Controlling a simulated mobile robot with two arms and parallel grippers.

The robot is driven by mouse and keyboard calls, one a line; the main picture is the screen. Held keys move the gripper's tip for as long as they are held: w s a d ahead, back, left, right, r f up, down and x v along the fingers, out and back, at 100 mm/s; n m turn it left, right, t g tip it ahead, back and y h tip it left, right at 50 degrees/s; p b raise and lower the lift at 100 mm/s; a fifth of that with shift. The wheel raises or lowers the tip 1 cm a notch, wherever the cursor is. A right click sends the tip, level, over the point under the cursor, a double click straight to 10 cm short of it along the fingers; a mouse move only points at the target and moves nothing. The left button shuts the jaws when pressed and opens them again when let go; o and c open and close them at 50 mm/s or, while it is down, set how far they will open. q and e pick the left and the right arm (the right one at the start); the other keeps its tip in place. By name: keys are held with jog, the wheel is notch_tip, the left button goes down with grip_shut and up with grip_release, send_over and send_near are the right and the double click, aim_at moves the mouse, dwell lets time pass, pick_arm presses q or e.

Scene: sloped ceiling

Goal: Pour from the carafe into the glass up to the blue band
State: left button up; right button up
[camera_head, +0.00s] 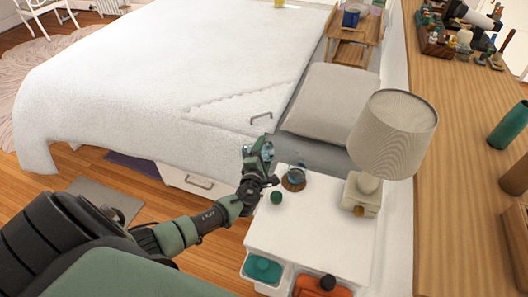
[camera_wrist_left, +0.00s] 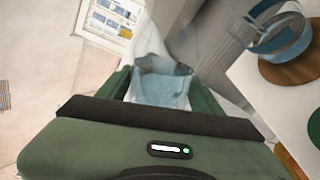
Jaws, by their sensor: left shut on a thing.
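My left gripper (camera_head: 258,160) is shut on a clear, bluish vessel, which I take to be the carafe (camera_wrist_left: 160,88). In the left wrist view the carafe sits between my two green fingers (camera_wrist_left: 163,95). It is held above the left edge of the white nightstand (camera_head: 325,225). The clear glass (camera_head: 296,173) stands on a round brown coaster on the nightstand, just right of the gripper and apart from it. Its blue band (camera_wrist_left: 283,42) shows in the left wrist view. I cannot make out the liquid level in either vessel. My right gripper is not in view.
A small round green object (camera_head: 276,197) lies on the nightstand near the coaster. A lamp (camera_head: 392,135) stands at its right side. The white bed (camera_head: 160,80) lies behind, with a grey pillow (camera_head: 332,103). The nightstand's front top is clear.

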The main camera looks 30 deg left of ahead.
pick_arm(q)
jog(key=shift+w+d+r, duration=0.1)
dwell(0.5)
jog(key=shift+b, duration=0.3)
jog(key=shift+r, duration=0.3)
jog(key=shift+a, duration=0.2)
dwell(1.4)
